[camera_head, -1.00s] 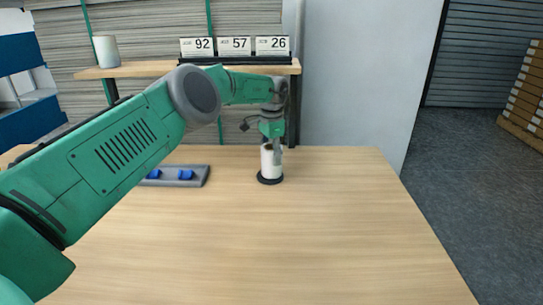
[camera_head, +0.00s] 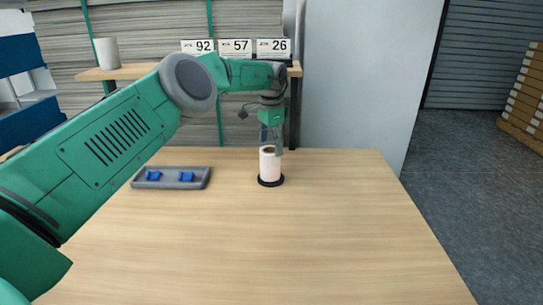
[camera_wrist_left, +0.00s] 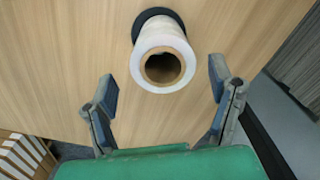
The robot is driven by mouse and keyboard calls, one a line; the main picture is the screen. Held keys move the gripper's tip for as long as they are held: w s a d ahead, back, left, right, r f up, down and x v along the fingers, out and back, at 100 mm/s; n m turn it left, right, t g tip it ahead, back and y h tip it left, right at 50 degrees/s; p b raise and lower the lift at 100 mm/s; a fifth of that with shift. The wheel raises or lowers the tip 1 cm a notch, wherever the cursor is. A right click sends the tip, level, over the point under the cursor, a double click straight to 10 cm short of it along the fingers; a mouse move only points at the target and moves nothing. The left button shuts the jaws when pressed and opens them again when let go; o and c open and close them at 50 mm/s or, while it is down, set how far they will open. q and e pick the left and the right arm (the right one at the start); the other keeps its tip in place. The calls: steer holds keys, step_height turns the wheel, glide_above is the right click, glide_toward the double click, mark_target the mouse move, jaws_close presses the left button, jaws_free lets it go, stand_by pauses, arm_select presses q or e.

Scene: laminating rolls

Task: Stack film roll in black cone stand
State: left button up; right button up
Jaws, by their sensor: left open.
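A white film roll (camera_head: 269,163) with a brown core stands upright on the black stand (camera_head: 271,182) on the table. In the left wrist view the roll (camera_wrist_left: 163,58) is seen from above with its core hole facing the camera, and the round black base (camera_wrist_left: 160,15) shows behind it. The cone inside the roll is hidden. My left gripper (camera_head: 271,146) is just above and behind the roll. In the left wrist view its two fingers (camera_wrist_left: 162,100) are wide apart, with nothing between them, and the roll is beyond the tips. My right gripper is not in view.
A grey tray (camera_head: 171,185) with two blue pieces lies left of the stand. A wooden shelf (camera_head: 140,70) behind holds another white roll (camera_head: 106,52) and number cards (camera_head: 236,47). The table's front and right (camera_head: 330,235) are clear.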

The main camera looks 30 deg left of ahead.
arm_select(q)
step_height(320, 180, up, 8)
steer(key=p, duration=0.1)
steer(key=shift+f, duration=0.2)
stand_by(0.5)
